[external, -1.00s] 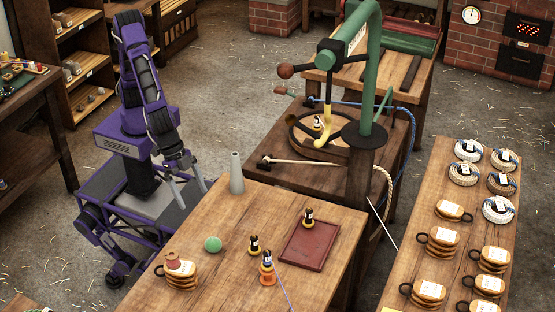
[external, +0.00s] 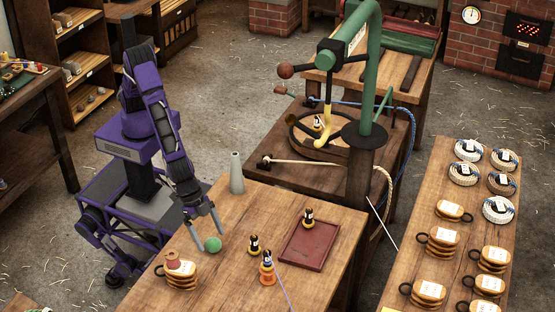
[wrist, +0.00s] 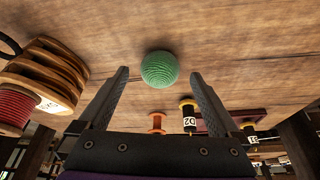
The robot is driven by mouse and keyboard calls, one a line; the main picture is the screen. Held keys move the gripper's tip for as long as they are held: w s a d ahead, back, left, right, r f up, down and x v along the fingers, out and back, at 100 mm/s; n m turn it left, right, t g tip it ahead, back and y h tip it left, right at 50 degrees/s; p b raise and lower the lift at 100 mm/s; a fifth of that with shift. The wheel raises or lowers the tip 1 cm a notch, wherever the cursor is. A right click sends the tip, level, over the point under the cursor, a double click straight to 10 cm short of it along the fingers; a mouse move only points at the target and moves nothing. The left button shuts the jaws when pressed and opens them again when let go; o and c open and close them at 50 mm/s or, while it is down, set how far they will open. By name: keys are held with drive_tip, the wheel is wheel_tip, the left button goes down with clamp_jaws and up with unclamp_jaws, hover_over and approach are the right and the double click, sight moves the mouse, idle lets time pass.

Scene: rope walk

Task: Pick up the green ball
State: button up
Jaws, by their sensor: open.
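The green ball (external: 213,244) rests on the wooden table near its left edge. In the wrist view the ball (wrist: 159,69) looks like wound green twine and lies a little beyond the fingertips, between their lines. My gripper (external: 205,230) is open and empty, pointing down just above and beside the ball. In the wrist view both fingers of my gripper (wrist: 160,75) are spread wide, with clear space on each side of the ball. I cannot tell exactly how high the tips are above the table.
A grey cone (external: 236,173) stands behind my gripper. Stacked wooden blocks (external: 181,277) with a red spool (external: 173,260) on top are at the front left. Table around the ball is clear.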

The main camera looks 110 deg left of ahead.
drive_tip(key=shift+x, duration=0.95)
drive_tip(key=shift+r, duration=0.1)
drive_tip(key=shift+c, duration=0.3)
